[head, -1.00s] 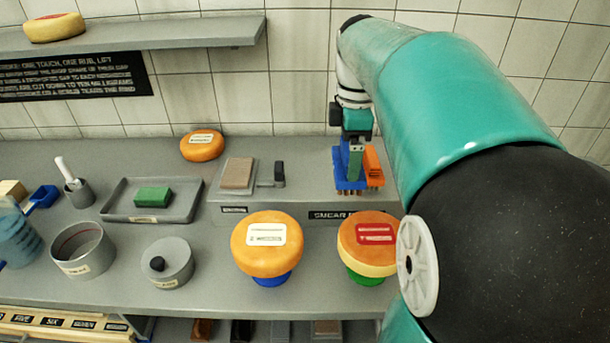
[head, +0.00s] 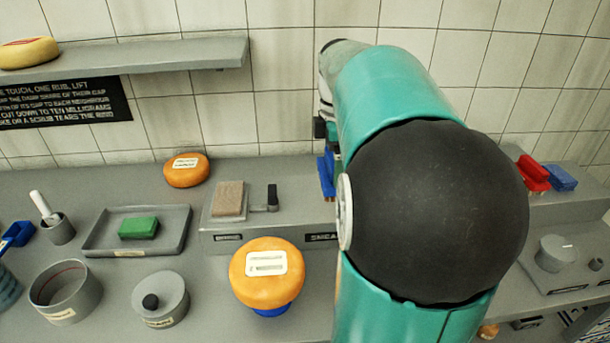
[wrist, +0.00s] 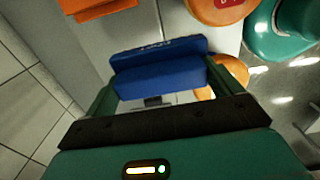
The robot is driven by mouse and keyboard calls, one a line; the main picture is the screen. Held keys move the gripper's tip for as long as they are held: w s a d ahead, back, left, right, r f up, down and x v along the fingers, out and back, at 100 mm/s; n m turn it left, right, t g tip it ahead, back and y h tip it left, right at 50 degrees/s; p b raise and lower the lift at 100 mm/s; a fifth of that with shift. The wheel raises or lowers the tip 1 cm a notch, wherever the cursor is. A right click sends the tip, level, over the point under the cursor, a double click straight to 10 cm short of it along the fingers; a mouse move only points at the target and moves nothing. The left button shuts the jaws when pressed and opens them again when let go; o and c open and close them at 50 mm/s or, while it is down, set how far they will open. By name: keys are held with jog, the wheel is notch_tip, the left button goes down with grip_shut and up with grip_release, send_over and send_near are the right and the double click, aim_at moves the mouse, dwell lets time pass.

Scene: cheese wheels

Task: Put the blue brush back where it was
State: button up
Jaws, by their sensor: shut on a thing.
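The blue brush (wrist: 158,78) is held between the two green fingers of my gripper (wrist: 160,88) in the wrist view. In the head view only a strip of the blue brush (head: 326,174) shows at the left edge of my arm, above the grey raised ledge (head: 270,222). My arm covers most of the gripper there. An orange brush (wrist: 92,10) shows at the upper left of the wrist view, apart from the blue one. Whether the blue brush touches the ledge is hidden.
A cheese wheel (head: 267,270) on a blue stand is in front of the ledge. Another wheel (head: 186,170) lies by the wall. A tray (head: 172,240) holds a green block (head: 138,228). Red (head: 533,174) and blue (head: 561,178) items lie on the right ledge.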

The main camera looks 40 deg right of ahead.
jog(key=shift+w+d+f, duration=0.55)
jog(key=shift+w+f, duration=0.7)
jog(key=shift+f, duration=0.5)
jog(key=shift+w+d+f, duration=0.5)
jog(key=shift+w+f, duration=0.8)
jog(key=shift+f, duration=0.4)
jog(key=shift+w+d+f, duration=0.55)
jog(key=shift+w+f, duration=0.7)
jog(key=shift+f, duration=0.5)
jog(key=shift+f, duration=0.1)
jog(key=o, duration=0.7)
notch_tip(320, 180, up, 12)
jog(key=a+r+m+h, duration=0.1)
jog(key=a+r+m, duration=0.1)
jog(key=a, duration=0.7)
jog(key=s+a+f+m+t, duration=0.2)
jog(key=s+a+m, duration=0.1)
jog(key=s+a, duration=0.2)
jog(key=s+a+f+m+t, duration=0.1)
jog(key=s+a+f+m, duration=0.2)
jog(key=s+a, duration=0.3)
jog(key=s+a+f+m+t+y, duration=0.1)
jog(key=s+a, duration=0.4)
jog(key=a, duration=0.6)
jog(key=shift+s+a+f+m+t, duration=0.1)
jog(key=shift+s+f+m+t, duration=0.05)
jog(key=shift+f+m+t, duration=0.35)
jog(key=shift+s+a+f+m+t, duration=0.15)
jog(key=shift+f+m+t, duration=0.15)
jog(key=shift+f+m, duration=0.3)
